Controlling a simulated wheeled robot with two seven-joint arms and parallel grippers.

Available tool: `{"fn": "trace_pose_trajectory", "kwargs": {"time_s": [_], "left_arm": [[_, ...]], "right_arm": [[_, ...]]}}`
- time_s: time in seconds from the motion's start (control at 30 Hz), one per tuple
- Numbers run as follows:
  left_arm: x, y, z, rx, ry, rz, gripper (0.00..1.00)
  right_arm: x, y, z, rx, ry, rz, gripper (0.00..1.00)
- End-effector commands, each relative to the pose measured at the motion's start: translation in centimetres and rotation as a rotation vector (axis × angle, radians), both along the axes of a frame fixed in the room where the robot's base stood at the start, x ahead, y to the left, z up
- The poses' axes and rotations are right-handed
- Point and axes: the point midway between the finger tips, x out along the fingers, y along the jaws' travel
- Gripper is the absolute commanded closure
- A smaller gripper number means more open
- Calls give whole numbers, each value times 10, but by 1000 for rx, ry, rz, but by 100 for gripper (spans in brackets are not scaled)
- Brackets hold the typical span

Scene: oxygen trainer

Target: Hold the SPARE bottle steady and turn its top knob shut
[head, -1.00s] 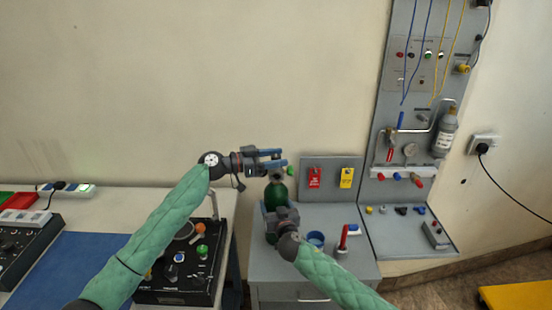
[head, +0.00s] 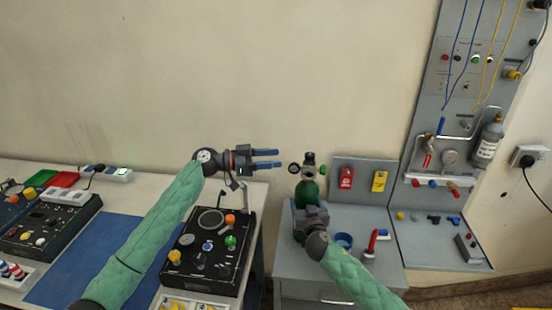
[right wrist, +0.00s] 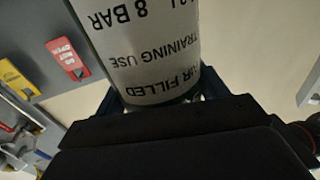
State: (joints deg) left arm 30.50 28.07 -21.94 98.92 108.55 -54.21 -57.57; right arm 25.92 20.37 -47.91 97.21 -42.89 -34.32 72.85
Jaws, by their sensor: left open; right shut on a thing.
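The spare bottle (head: 307,192) stands upright on the grey cabinet in the head view. It has a green shoulder and a metal valve with a top knob (head: 309,157) and a small round gauge at its left. My right gripper (head: 309,210) is shut around its body from the front, hiding the lower part. In the right wrist view the bottle's pale printed body (right wrist: 150,50) sits between the blue fingers. My left gripper (head: 267,159) is open and empty, pointing right, left of the valve and apart from it. Whether the knob is turned shut cannot be told.
Behind the bottle a grey board holds a red tag (head: 346,178) and a yellow tag (head: 379,181). A blue cup (head: 344,241) and a red-handled item (head: 371,243) stand right of my right gripper. A black control box (head: 208,258) lies on the left table.

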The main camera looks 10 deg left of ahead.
Motion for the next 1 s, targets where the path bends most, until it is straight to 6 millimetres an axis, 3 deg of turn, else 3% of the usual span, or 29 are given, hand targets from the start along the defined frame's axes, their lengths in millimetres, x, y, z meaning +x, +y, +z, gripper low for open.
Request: {"fn": "trace_pose_trajectory", "kwargs": {"time_s": [0.23, 0.27, 0.4, 0.77, 1.0], "left_arm": [[0, 0, 0, 0, 0, 0, 49], [0, 0, 0, 0, 0, 0, 49], [0, 0, 0, 0, 0, 0, 49], [0, 0, 0, 0, 0, 0, 49], [0, 0, 0, 0, 0, 0, 49]], "right_arm": [[0, 0, 0, 0, 0, 0, 99], [0, 0, 0, 0, 0, 0, 26], [0, 0, 0, 0, 0, 0, 3], [-3, -1, 0, 1, 0, 0, 3], [-30, -8, -2, 2, 3, 0, 3]]}}
